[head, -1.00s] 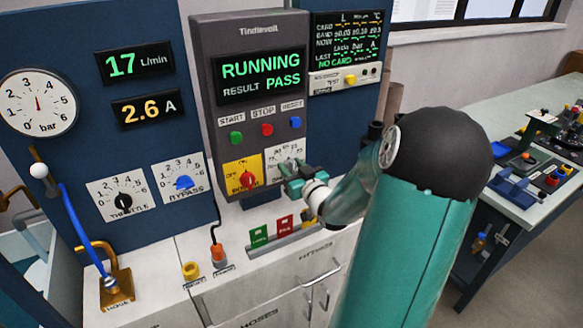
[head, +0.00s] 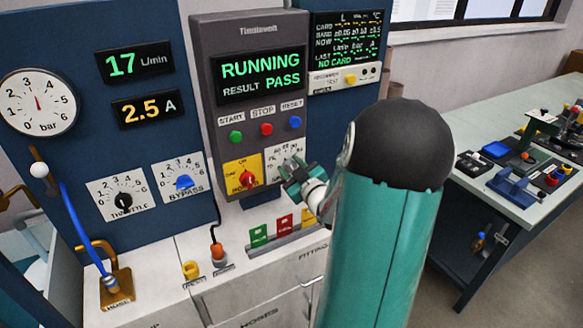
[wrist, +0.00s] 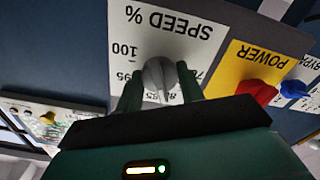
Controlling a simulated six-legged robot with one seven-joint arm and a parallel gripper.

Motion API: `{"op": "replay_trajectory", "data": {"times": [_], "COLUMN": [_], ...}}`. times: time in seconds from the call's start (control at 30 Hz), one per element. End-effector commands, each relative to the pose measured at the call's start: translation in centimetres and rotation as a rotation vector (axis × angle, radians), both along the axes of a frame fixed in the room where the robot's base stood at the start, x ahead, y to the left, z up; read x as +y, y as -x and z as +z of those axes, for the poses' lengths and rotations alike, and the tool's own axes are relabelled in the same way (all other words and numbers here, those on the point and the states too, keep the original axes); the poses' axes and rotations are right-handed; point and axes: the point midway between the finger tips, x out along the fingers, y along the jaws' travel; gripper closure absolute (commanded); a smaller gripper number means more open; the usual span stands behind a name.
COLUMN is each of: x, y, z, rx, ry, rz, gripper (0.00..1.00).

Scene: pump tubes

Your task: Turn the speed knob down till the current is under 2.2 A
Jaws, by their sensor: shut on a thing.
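The speed knob (wrist: 159,76) is grey and round with a pointer, on a white plate (wrist: 205,35) marked SPEED %, upside down in the wrist view. Its pointer lies near the 85 mark. My gripper (wrist: 160,90) is shut on the knob, one green finger on each side. In the head view my gripper (head: 292,175) is at the speed plate (head: 285,150) and hides the knob. The current display (head: 147,109) reads 2.5 A in yellow.
The red power knob (head: 247,178) on its yellow plate sits close beside the speed plate. Start, stop and reset buttons are above. The flow display (head: 136,64) reads 17 L/min, and the screen (head: 260,75) says RUNNING, RESULT PASS. Coloured cards (head: 285,222) stand below.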

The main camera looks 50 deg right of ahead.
Motion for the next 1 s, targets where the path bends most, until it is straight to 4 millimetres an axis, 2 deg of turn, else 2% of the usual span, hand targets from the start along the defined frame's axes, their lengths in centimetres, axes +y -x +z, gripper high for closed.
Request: {"op": "replay_trajectory", "data": {"times": [0.27,0.63,0.67,0.73,0.77,1.0], "x": [-0.01,-0.05,-0.05,-0.04,-0.04,-0.01], "y": [-0.09,-0.09,-0.09,-0.08,-0.08,-0.05], "z": [-0.02,-0.02,-0.02,-0.01,-0.02,-0.01], "rx": [0.022,0.024,0.024,0.024,0.024,0.022], "ry": [0.067,0.071,0.071,0.071,0.071,0.071], "rz": [0.0,0.0,0.0,0.0,0.0,0.0], "gripper": [0.85,0.85,0.58,0.44,0.42,0.42]}}
